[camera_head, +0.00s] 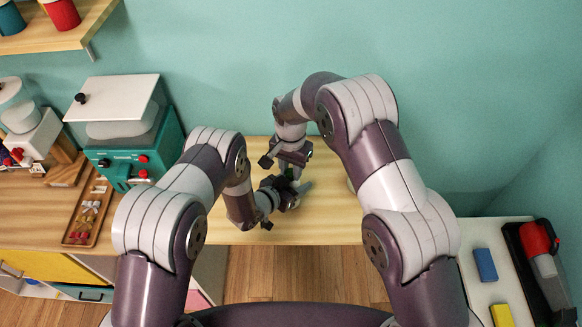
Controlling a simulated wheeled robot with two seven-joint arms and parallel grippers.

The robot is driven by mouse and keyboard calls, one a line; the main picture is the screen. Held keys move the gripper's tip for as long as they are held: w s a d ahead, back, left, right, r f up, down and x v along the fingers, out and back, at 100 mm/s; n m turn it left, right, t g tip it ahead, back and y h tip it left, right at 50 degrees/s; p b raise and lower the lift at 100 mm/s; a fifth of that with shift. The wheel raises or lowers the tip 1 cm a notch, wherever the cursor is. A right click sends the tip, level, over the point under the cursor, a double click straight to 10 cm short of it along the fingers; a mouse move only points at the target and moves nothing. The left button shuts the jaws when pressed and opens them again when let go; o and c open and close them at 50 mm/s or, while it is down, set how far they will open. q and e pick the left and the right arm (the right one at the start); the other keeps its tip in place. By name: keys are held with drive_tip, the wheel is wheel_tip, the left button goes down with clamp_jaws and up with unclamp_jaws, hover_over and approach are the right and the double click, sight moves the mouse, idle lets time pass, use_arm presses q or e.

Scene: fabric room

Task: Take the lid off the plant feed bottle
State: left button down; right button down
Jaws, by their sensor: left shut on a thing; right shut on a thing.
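My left gripper (294,188) comes in from the lower left and is shut at the bottle. My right gripper (288,163) comes down from above, just beyond the left one, and is shut at the bottle's lid end. The lid itself is hidden by the fingers. I cannot tell whether lid and bottle are apart, nor whether the bottle touches the table.
The wooden table (335,228) is bare around the grippers. At left stand a teal machine (128,152) with a white top and a wooden tray (82,233) of small pieces. At right, a white surface (487,298) holds a blue block (485,265) and a yellow block (502,315).

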drive_tip(key=c, duration=0.8)
unclamp_jaws()
drive_tip(key=shift+c, duration=0.2)
wheel_tip(320, 180, up, 4)
drive_tip(key=shift+r, duration=0.15)
drive_tip(key=shift+c, duration=0.4)
wheel_tip(320, 180, up, 4)
drive_tip(key=m, duration=0.3)
drive_tip(key=shift+f, duration=0.4)
wheel_tip(320, 180, down, 8)
drive_tip(key=shift+r, duration=0.25)
drive_tip(key=shift+c, duration=0.4)
